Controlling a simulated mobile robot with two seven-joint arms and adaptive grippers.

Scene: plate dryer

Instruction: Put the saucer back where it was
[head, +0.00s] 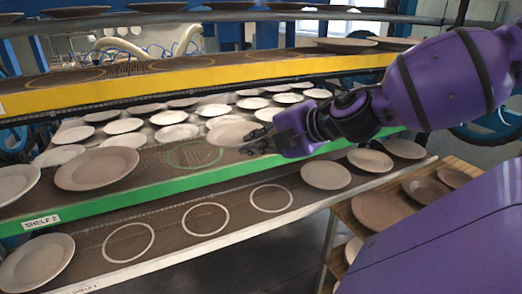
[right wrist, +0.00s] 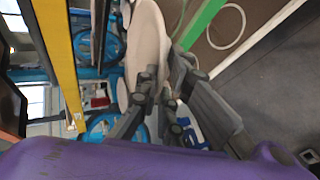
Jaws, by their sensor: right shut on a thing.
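My right gripper (head: 257,138) is shut on a pale saucer (head: 230,132), gripping it by its near right edge. The saucer is in the air over the green-edged shelf (head: 120,208), labelled SHELF 2. An empty green ring (head: 194,154) marks that shelf just left of and below the saucer. In the right wrist view the saucer (right wrist: 148,40) stands edge-on between the fingers (right wrist: 156,88), with the green shelf edge (right wrist: 200,24) to its right. My left gripper is not in view.
Large plates (head: 96,168) sit left of the green ring. Several small saucers fill the rows behind. The yellow-edged shelf (head: 200,76) runs above. The lower shelf has empty white rings (head: 205,219) and plates (head: 326,175). A wooden rack (head: 338,213) with brown plates stands right.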

